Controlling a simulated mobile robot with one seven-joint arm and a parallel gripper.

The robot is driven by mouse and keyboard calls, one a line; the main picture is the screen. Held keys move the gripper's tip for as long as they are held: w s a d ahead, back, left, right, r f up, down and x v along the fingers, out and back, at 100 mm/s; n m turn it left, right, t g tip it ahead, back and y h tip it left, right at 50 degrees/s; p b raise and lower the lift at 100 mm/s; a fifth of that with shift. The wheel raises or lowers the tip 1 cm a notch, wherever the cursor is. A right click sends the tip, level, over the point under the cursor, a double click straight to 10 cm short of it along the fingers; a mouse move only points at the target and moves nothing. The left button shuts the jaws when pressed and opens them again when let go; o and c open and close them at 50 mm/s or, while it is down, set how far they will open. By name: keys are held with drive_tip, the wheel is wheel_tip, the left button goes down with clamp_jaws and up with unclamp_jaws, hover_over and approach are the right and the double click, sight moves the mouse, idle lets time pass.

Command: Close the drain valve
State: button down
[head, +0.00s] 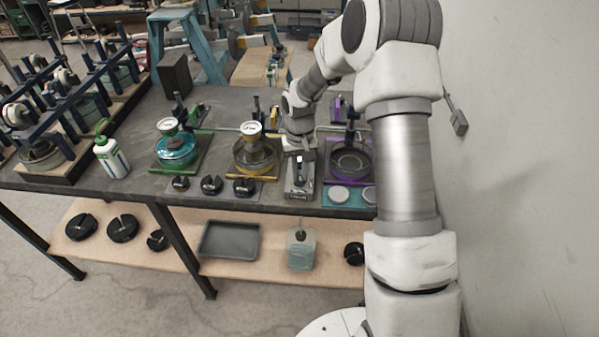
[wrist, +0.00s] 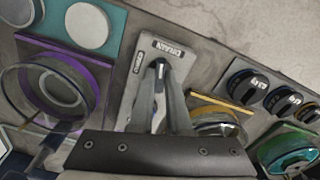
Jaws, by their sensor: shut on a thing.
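The drain valve is on a pale upright-looking plate (head: 299,191) at the bench's front edge, between the yellow and purple stations. In the wrist view the plate (wrist: 132,88) carries a DRAIN label and a smaller label that I cannot read. My gripper (head: 299,158) is over the plate, pointing down. In the wrist view my gripper (wrist: 158,80) is shut, its fingers close together at the middle of the plate. The valve's handle is mostly hidden by the fingers, so I cannot tell its angle.
The purple station (head: 350,160) is right of the valve and the yellow station (head: 255,158) left. Black knobs (head: 212,185) line the front edge. A green station (head: 180,150) and white bottle (head: 110,157) stand further left. A wall is close on the right.

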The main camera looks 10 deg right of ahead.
drive_tip(key=n, duration=0.7)
drive_tip(key=shift+n+b, duration=0.3)
drive_tip(key=shift+n, duration=0.1)
drive_tip(key=n, duration=0.3)
drive_tip(key=shift+n+p, duration=0.45)
drive_tip(key=shift+n, duration=1.45)
drive_tip(key=c, duration=0.9)
unclamp_jaws()
